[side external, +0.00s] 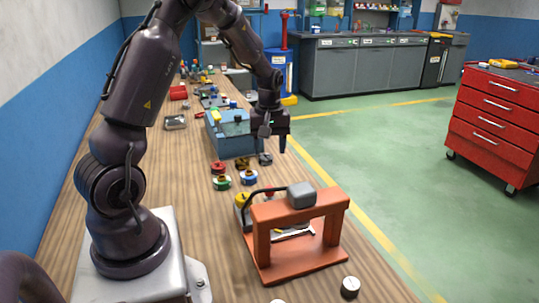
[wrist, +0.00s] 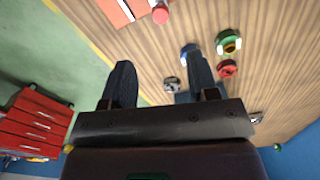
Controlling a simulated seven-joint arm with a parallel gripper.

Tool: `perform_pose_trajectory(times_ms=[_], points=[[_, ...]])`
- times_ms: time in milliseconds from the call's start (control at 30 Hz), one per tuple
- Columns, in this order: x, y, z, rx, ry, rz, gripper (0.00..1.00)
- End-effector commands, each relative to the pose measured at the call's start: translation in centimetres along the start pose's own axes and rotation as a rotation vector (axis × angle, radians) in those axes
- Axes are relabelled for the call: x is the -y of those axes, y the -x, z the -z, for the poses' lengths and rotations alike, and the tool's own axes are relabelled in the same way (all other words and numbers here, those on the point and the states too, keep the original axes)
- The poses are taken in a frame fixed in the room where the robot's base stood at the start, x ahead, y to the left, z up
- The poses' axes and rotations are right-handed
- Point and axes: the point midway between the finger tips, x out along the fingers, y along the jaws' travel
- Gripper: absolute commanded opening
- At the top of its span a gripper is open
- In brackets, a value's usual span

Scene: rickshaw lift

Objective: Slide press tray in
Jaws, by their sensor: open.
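The orange press (side external: 300,215) stands on the near end of the wooden bench, with a grey block on its top beam. A silvery tray-like piece (side external: 293,232) shows under the beam, partly hidden by the frame; I cannot tell how far in it sits. My gripper (side external: 273,146) is open and empty, fingers down, above the bench beyond the press and apart from it. In the wrist view the two dark fingers (wrist: 160,80) are spread. An orange and white part of the press (wrist: 120,10) shows at the top edge, with a red knob (wrist: 160,15) beside it.
Several coloured spools, including a green one (side external: 222,183) and a blue one (side external: 249,178), lie between the press and a blue box (side external: 225,140). A small black and white cylinder (side external: 350,287) stands near the press. The bench's right edge is close to the press.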

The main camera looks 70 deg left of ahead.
Motion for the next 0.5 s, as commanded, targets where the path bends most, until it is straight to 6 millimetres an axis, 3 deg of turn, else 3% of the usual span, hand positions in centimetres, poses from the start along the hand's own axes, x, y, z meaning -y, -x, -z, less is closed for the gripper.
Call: perform_pose_trajectory(times_ms=[267, 500], points=[[0.0, 0.01, 0.01, 0.0, 0.008, 0.001, 0.54], [-0.04, -0.02, 0.08, 0.001, 0.368, 0.004, 0.54]])
